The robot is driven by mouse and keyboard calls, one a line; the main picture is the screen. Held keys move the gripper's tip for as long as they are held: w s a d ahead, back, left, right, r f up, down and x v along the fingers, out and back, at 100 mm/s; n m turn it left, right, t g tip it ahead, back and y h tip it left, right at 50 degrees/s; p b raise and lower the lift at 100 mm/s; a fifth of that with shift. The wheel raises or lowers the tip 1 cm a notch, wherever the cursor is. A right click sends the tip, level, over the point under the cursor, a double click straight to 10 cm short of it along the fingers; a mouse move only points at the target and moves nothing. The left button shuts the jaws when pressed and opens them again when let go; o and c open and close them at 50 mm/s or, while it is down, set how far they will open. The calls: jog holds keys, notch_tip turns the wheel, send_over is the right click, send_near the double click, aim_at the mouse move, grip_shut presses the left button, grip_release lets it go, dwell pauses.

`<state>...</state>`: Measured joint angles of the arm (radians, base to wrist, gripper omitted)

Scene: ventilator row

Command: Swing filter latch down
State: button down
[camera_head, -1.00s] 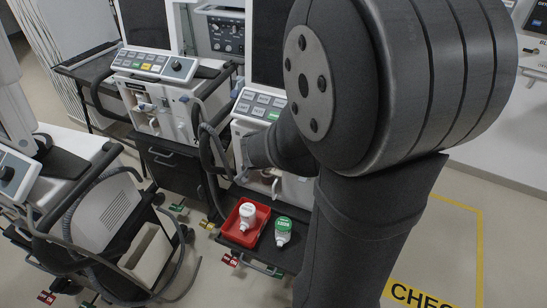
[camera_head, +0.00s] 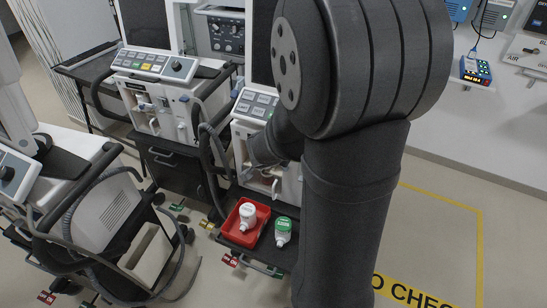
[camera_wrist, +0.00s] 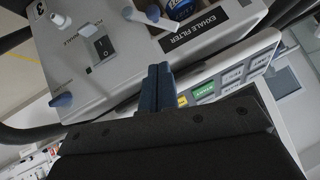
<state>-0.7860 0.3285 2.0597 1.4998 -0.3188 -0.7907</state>
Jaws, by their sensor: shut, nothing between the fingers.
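My gripper (camera_wrist: 157,88) is shut and empty in the wrist view, its two dark blue fingers together in front of the ventilator's front panel (camera_wrist: 210,55). The panel carries an EXHALE FILTER label. Above the label is a round blue filter part (camera_wrist: 181,9), cut by the top edge. A pale lever with blue-grey ends (camera_wrist: 140,14), apparently the filter latch, lies beside it. The fingertips are apart from this lever in the picture.
A dark hose (camera_head: 212,165) hangs left of the ventilator.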

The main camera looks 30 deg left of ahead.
jog(key=w+a+f, duration=0.2)
jog(key=w+f, duration=0.2)
jog(key=f, duration=0.4)
jog(key=shift+a, duration=0.35)
jog(key=shift+a+f+n+h, duration=0.1)
jog(key=shift+a+n+h, duration=0.2)
jog(key=shift+a+h, duration=0.2)
dwell(0.5)
jog(key=a+f+n+h, duration=0.1)
jog(key=a+f+h, duration=0.1)
jog(key=a+f+n+h, duration=0.1)
jog(key=a+n+h, duration=0.1)
jog(key=h, duration=0.1)
jog(key=shift+s+f+t+h, duration=0.15)
jog(key=shift+f+t+h, duration=0.15)
jog(key=shift+f+t, duration=0.1)
jog(key=shift+d+r, duration=0.1)
jog(key=shift+d, duration=0.05)
dwell(0.4)
